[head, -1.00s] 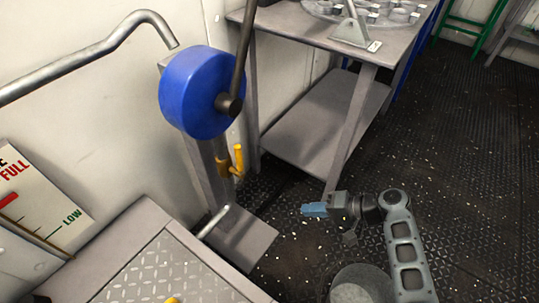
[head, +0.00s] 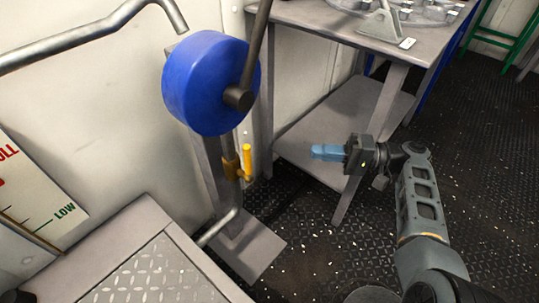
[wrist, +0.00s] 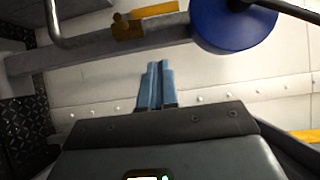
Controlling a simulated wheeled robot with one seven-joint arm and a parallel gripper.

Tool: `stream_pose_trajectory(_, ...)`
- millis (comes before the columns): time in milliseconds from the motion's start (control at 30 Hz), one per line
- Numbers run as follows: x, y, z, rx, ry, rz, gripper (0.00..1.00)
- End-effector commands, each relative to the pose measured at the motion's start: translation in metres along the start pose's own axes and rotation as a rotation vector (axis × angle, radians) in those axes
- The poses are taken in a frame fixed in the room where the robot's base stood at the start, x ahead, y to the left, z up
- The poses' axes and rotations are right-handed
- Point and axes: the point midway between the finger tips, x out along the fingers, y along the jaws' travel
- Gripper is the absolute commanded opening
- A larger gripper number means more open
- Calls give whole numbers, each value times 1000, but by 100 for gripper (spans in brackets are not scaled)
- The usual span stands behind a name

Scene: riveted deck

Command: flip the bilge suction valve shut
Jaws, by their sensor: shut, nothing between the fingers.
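My gripper (head: 314,152) has blue fingers that are closed together and empty. It is right of the valve in the head view, clearly apart from it, with its fingers pointing left. The closed fingertips also show in the wrist view (wrist: 159,66).
The blue drum (head: 205,85) with a dark handle (head: 256,45) sits above the valve. A bent metal pipe (head: 218,230) runs low beside the post. A grey table (head: 345,120) with a lower shelf stands behind my gripper. A tread-plate box (head: 150,275) is at front left.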

Motion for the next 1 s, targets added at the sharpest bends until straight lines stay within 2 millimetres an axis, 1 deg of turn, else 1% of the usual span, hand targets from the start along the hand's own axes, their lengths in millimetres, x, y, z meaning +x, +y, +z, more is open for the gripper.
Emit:
stream_pose_trajectory(133,7,1,0,0,-1,1,0)
stream_pose_trajectory(267,24,1,1,-1,-3,1,0)
stream_pose_trajectory(600,91,2,1,-1,-2,1,0)
stream_pose_trajectory(667,102,2,1,-1,-3,1,0)
stream_pose_trajectory(700,107,2,5,0,-2,3,0)
stream_pose_trajectory(800,116,2,16,-1,-2,2,0)
stream_pose_trajectory(1000,126,1,27,1,1,2,0)
